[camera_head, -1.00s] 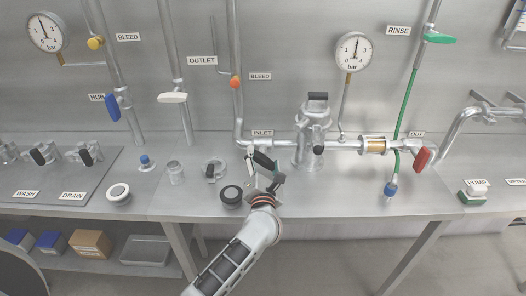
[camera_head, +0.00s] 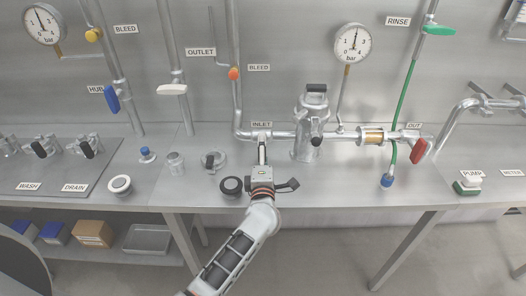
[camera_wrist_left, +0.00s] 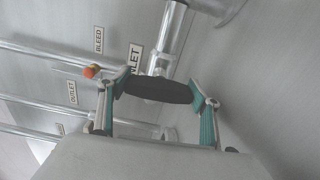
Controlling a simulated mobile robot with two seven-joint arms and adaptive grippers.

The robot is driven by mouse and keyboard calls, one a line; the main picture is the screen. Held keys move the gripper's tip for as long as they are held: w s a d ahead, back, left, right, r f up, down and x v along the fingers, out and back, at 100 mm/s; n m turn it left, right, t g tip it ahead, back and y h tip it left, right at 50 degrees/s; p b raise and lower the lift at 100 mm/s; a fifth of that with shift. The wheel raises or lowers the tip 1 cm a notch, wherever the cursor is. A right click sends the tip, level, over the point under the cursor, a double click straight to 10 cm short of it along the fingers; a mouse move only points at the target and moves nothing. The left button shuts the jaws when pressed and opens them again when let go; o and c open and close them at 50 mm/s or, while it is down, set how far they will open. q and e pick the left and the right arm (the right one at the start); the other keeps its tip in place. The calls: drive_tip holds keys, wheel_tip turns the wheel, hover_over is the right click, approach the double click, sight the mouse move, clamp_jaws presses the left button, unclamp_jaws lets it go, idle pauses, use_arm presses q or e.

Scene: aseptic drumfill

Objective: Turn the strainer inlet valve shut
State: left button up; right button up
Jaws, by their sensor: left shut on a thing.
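The strainer inlet valve (camera_head: 262,138) sits on the horizontal pipe under the INLET label, left of the metal strainer (camera_head: 307,130). My left gripper (camera_head: 262,160) reaches up to it from the front of the bench. In the left wrist view, the valve's black handle (camera_wrist_left: 158,89) lies between the two green-padded fingers of my left gripper (camera_wrist_left: 160,98), which is shut on it. In the head view the gripper mostly hides the handle, so its exact angle is hard to tell there. My right gripper is not in view.
A black round cap (camera_head: 231,186) lies on the bench close to the left of my gripper. The red-handled OUT valve (camera_head: 418,149) is to the right.

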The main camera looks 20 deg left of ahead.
use_arm(q)
drive_tip(key=shift+m, duration=0.3)
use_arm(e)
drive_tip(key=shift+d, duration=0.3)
use_arm(q)
drive_tip(key=o, duration=1.1)
drive_tip(key=shift+o, duration=0.2)
drive_tip(key=shift+f, duration=0.1)
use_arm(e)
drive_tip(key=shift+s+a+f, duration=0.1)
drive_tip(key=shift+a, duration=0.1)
use_arm(q)
drive_tip(key=shift+s, duration=0.1)
